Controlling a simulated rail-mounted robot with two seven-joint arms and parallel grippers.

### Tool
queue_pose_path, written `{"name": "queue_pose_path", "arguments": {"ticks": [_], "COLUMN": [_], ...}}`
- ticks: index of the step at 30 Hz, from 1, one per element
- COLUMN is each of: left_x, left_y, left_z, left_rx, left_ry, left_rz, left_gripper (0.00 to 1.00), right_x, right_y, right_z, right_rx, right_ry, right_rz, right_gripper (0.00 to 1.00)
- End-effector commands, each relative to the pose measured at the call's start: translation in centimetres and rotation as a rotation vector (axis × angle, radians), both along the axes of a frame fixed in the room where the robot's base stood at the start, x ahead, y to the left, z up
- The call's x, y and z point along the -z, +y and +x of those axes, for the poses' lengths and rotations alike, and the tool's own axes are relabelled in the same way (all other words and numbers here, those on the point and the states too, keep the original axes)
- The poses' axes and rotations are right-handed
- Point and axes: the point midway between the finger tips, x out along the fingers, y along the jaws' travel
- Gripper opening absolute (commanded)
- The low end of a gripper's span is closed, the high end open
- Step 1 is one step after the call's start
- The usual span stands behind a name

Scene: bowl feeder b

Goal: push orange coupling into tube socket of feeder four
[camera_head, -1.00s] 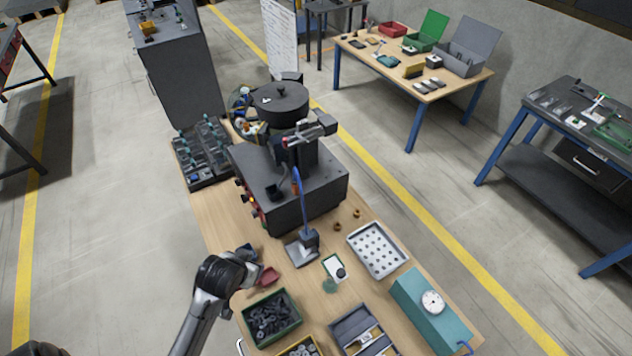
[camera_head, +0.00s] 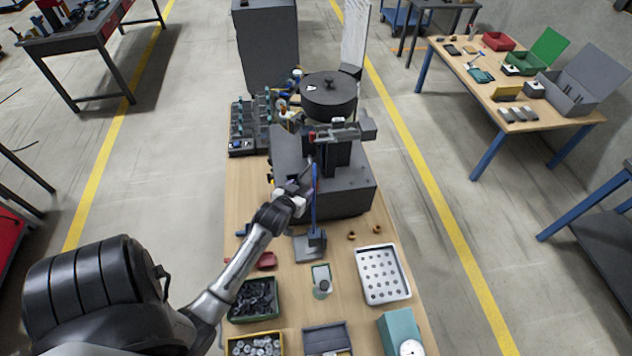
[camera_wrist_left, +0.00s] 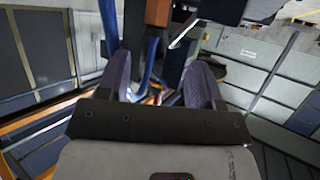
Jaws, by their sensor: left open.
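A blue tube (camera_head: 314,200) rises from a small grey stand (camera_head: 310,245) in front of the dark feeder body (camera_head: 345,190). In the left wrist view the blue tube (camera_wrist_left: 150,62) runs behind the gap between my fingers. An orange-brown piece (camera_wrist_left: 158,12), probably the orange coupling, shows at the top of that view, beyond the fingertips. My left gripper (camera_head: 298,189) is open beside the tube; the wrist view shows both fingers apart (camera_wrist_left: 160,72). I cannot see the tube socket clearly. My right gripper is not in view.
A round dark bowl (camera_head: 328,95) sits atop the feeder. On the wooden table stand a green bin (camera_head: 231,313) of dark parts, a white tray (camera_head: 360,262) with holes and a teal box (camera_head: 388,335) with a dial. Small brass-coloured pieces (camera_head: 351,236) lie right of the stand.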

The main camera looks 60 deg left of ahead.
Motion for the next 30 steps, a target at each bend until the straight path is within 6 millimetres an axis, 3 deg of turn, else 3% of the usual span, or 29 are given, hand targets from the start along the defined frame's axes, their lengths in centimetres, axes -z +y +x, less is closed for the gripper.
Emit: {"name": "queue_pose_path", "arguments": {"ticks": [7,17,30], "left_x": [1.5,2.2,3.7], "left_y": [2.0,2.9,4.8], "left_z": [3.2,4.7,8.5], "left_rx": [0.000,0.000,0.000], "left_ry": [0.001,0.002,0.002], "left_rz": [-0.001,0.000,0.000], "left_gripper": [0.60,0.60,0.60], "right_x": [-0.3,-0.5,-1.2], "right_y": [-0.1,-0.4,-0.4], "right_z": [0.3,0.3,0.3], "right_rx": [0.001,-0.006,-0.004], "right_ry": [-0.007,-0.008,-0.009], "right_rz": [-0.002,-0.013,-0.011], "right_gripper": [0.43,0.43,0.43]}}
